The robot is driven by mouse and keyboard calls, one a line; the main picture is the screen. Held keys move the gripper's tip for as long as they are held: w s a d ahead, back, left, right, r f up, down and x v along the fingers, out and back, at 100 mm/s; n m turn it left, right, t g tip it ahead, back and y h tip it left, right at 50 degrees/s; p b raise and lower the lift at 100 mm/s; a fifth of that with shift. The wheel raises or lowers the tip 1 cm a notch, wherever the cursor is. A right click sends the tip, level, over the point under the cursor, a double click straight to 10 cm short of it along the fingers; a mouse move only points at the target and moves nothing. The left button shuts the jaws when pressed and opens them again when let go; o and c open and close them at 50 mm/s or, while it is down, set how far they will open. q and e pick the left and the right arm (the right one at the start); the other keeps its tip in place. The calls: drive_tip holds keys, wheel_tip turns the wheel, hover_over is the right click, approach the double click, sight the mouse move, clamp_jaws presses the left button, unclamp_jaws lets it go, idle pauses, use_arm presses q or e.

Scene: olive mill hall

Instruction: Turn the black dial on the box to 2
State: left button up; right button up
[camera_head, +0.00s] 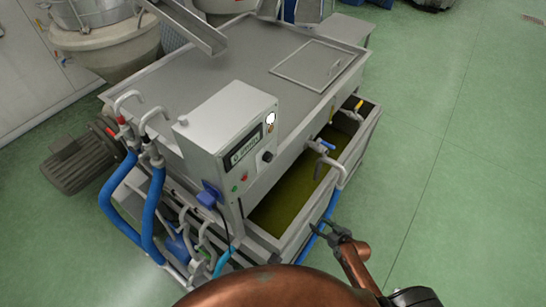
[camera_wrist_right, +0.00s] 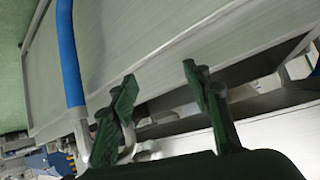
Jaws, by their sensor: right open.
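The grey control box (camera_head: 228,135) stands on the front edge of the steel machine in the head view. Its small black dial (camera_head: 267,156) sits on the panel face, below and right of the display. The dial's pointer and numbers are too small to read. My right gripper (camera_head: 328,230) is open and empty, low and to the right of the box, well apart from the dial. In the right wrist view my gripper (camera_wrist_right: 158,82) has its two dark fingers apart, with a steel tank wall beyond them. My left gripper is out of view.
An open trough (camera_head: 284,235) with green-yellow liquid lies below the box. A valve with a blue handle (camera_head: 326,145) sticks out over it. Blue hoses (camera_head: 156,210) hang at the left. A lidded steel top (camera_head: 318,65) lies behind. The green floor at right is clear.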

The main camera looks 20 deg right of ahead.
drive_tip(key=w+a+r+n+t+y, duration=0.1)
drive_tip(key=w+r, duration=0.1)
drive_tip(key=r, duration=0.4)
drive_tip(key=w+a+r+t+y, duration=0.1)
drive_tip(key=w+a+r, duration=0.15)
drive_tip(key=r, duration=0.25)
drive_tip(key=n+t+y+p, duration=0.2)
drive_tip(key=n+y, duration=0.4)
approach(271, 159)
drive_tip(key=x, duration=0.1)
drive_tip(key=p+x, duration=0.1)
drive_tip(key=x, duration=0.2)
drive_tip(key=shift+a+r, duration=0.15)
drive_tip(key=shift+r, duration=0.25)
drive_tip(key=p+x, duration=0.1)
drive_tip(key=x, duration=0.2)
drive_tip(key=shift+w+a+f, duration=0.1)
drive_tip(key=shift+w+a, duration=0.1)
drive_tip(key=shift+w, duration=0.05)
drive_tip(key=shift+w+a+f+p, duration=0.1)
drive_tip(key=shift+w+a+p, duration=0.15)
drive_tip(key=shift+w+p, duration=0.15)
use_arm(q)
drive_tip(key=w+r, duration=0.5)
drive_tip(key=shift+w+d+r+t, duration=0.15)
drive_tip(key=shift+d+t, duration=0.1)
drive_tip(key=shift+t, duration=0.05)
